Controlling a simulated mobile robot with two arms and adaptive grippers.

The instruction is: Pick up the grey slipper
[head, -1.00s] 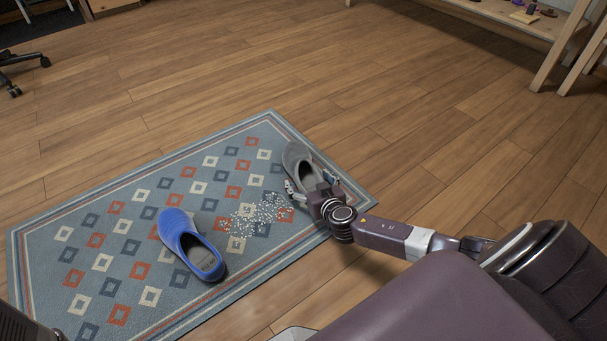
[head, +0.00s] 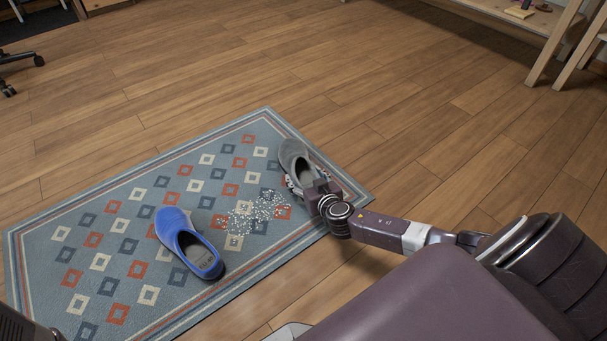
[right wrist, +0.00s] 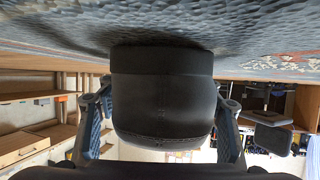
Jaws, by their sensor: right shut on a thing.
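The grey slipper (head: 294,158) lies at the right part of the patterned rug, its toe pointing away from me. My right gripper (head: 308,186) is at the slipper's near end, shut on it. In the right wrist view the slipper's dark rounded heel (right wrist: 163,95) fills the middle, with a finger of my right gripper (right wrist: 163,115) on each side. The slipper appears at rug level; I cannot tell whether it is clear of the rug. My left gripper does not show.
A blue slipper (head: 188,241) lies on the rug (head: 50,270), left of the grey one. White bits (head: 258,209) are scattered between them. A wooden bench (head: 545,68) stands at the upper right. The wooden floor beyond the rug is clear.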

